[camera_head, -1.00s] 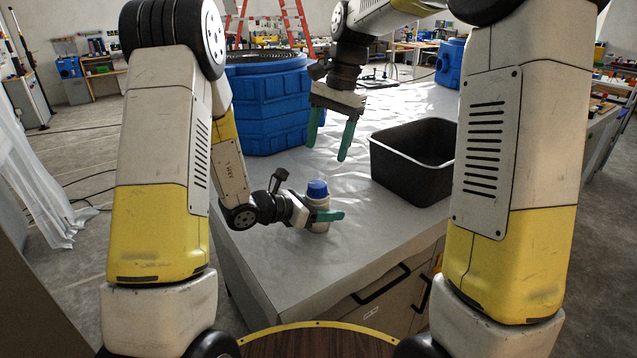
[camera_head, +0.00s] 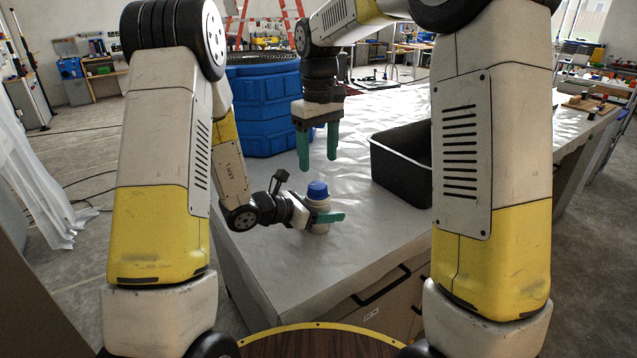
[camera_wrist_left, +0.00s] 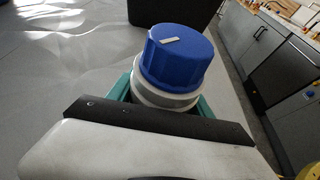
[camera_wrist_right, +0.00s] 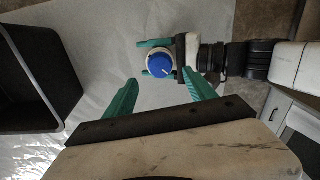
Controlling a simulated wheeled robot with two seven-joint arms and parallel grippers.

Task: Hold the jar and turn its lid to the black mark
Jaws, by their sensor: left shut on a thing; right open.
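The white jar (camera_head: 320,228) stands upright near the counter's front left corner, with a ribbed blue lid (camera_head: 317,189) on it. My left gripper (camera_head: 325,216) is shut around the jar's body from the side, below the lid. In the left wrist view the lid (camera_wrist_left: 180,60) carries a short white line on top; it also shows in the right wrist view (camera_wrist_right: 160,65). I cannot make out the black mark in any view. My right gripper (camera_head: 318,164) is open and empty, pointing down above the lid, apart from it.
A black open bin (camera_head: 400,175) stands on the counter to the right of the jar. A large blue ribbed container (camera_head: 262,110) is behind the counter's left edge. The grey counter top (camera_head: 290,262) is clear around the jar.

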